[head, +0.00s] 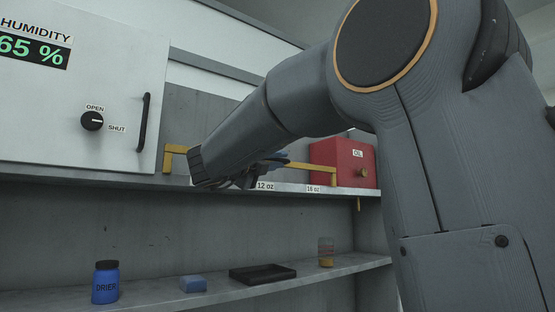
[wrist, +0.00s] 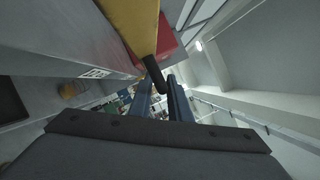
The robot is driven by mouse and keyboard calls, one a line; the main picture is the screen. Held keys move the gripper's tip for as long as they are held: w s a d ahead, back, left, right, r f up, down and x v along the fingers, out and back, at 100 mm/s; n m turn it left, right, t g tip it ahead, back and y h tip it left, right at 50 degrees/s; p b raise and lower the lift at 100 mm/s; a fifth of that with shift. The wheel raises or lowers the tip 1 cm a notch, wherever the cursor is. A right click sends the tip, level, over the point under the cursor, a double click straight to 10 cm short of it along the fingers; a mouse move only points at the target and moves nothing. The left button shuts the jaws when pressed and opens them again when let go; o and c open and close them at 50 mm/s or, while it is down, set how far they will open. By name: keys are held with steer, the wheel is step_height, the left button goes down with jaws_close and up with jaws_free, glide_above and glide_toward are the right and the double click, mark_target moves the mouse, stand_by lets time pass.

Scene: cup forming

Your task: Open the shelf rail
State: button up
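The shelf rail is a yellow bar (head: 320,167) along the front of the upper shelf, with a bent yellow end (head: 168,158) at the left; my forearm hides its middle. In the wrist view the yellow rail (wrist: 136,22) runs close at the top, with a black grip (wrist: 154,74) sticking out from it. My gripper (head: 265,172) is at the rail's middle, partly hidden by my arm. In the wrist view my gripper's two fingers (wrist: 161,84) stand apart, with the black grip's end at the gap between their tips. Whether they press on it I cannot tell.
A white cabinet (head: 60,120) with a knob and black handle is at left. A red box (head: 327,153) stands behind the rail at right. The lower shelf (head: 140,296) holds a blue bottle (head: 106,284), a blue block (head: 193,284), a black tray (head: 262,274) and a small cup (head: 326,252).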

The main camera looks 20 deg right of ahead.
steer(key=shift+c, duration=0.3)
jaws_close()
